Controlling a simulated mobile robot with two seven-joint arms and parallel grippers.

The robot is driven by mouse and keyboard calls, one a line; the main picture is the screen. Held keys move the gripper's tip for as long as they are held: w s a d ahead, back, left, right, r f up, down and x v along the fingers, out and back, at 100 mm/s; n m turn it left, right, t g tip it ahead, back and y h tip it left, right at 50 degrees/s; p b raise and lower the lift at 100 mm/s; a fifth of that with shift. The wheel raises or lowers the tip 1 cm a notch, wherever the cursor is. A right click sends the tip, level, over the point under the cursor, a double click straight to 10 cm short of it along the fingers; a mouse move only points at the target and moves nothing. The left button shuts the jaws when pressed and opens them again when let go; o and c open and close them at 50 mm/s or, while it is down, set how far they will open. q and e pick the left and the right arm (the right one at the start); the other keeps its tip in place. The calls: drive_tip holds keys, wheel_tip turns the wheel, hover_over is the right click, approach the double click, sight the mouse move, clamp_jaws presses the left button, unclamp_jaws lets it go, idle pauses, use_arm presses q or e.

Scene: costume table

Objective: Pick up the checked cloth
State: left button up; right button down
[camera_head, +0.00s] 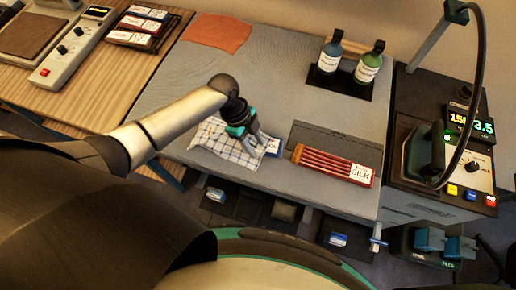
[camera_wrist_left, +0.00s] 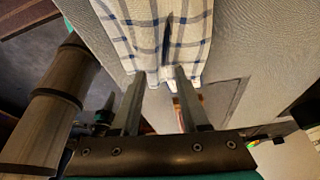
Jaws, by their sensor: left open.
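The checked cloth (camera_head: 214,140) is white with dark blue lines. It lies on the grey padded table, left of the middle of its front part. My left gripper (camera_head: 250,147) is over the cloth's right part in the head view and hides some of it. In the left wrist view the cloth (camera_wrist_left: 155,35) spreads ahead of the fingers, with its lower edge near the fingertips. The left gripper (camera_wrist_left: 157,75) is open with a gap between its two fingers. I cannot tell whether the fingers touch the cloth. My right gripper is not in view.
Red sticks labelled silk (camera_head: 335,163) lie farther right. Two bottles (camera_head: 349,60) stand on a dark tray at the back. An orange cloth (camera_head: 217,33) lies back left. An iron (camera_head: 424,155) stands at right.

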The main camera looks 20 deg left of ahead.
use_arm(q)
drive_tip(key=shift+s+f, duration=0.1)
drive_tip(key=shift+s, duration=0.05)
drive_tip(key=c, duration=0.5)
clamp_jaws()
wheel_tip(320, 180, up, 12)
drive_tip(key=p, duration=0.6)
wheel_tip(320, 180, up, 9)
idle(0.5)
